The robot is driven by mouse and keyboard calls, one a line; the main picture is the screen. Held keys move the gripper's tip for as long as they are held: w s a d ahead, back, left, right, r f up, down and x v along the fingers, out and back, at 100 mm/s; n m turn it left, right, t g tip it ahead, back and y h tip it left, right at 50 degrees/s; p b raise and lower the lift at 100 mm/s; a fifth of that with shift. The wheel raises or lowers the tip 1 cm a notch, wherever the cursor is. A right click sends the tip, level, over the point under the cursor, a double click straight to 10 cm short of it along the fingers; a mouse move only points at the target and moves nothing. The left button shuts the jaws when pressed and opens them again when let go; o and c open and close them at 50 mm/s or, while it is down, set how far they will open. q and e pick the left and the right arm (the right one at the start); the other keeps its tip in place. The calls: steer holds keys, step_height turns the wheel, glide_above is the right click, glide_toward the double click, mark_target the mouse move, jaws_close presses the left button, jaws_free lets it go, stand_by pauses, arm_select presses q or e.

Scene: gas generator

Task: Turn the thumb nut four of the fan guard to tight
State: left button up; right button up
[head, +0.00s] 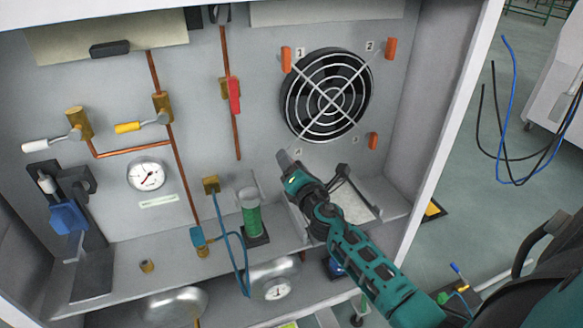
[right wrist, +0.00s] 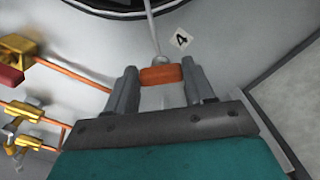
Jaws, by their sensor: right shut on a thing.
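The round black fan guard (head: 326,96) with its white wire rings sits on the back wall. Orange thumb nuts one (head: 286,59), two (head: 391,48) and three (head: 373,141) stand at its corners, their long sides roughly upright. In the right wrist view, orange thumb nut four (right wrist: 161,75) lies between the two fingers of my right gripper (right wrist: 160,85), beneath the "4" label (right wrist: 181,39). The gripper is shut on it, with the nut's long side running from finger to finger. In the head view, my right gripper (head: 284,157) hides this nut. My left gripper is not in view.
A green-filled cylinder (head: 250,214) stands on the shelf left of my right gripper. Copper pipes (head: 180,176), a red-handled valve (head: 234,95) and a gauge (head: 147,174) are further left. The cabinet's right side wall (head: 410,110) is close by.

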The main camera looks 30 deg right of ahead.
steer(key=shift+d+f+m+b, duration=0.1)
steer(key=shift+m+b, duration=0.2)
steer(key=shift+m, duration=1.9)
steer(key=shift+f+m+b, duration=0.1)
steer(key=shift+m+b, duration=0.15)
steer(key=shift+m, duration=1.95)
steer(key=o, duration=1)
steer(key=shift+o, duration=0.2)
steer(key=shift+s, duration=0.15)
steer(key=v, duration=1.2)
steer(key=shift+s+p, duration=0.35)
steer(key=shift+p, duration=0.1)
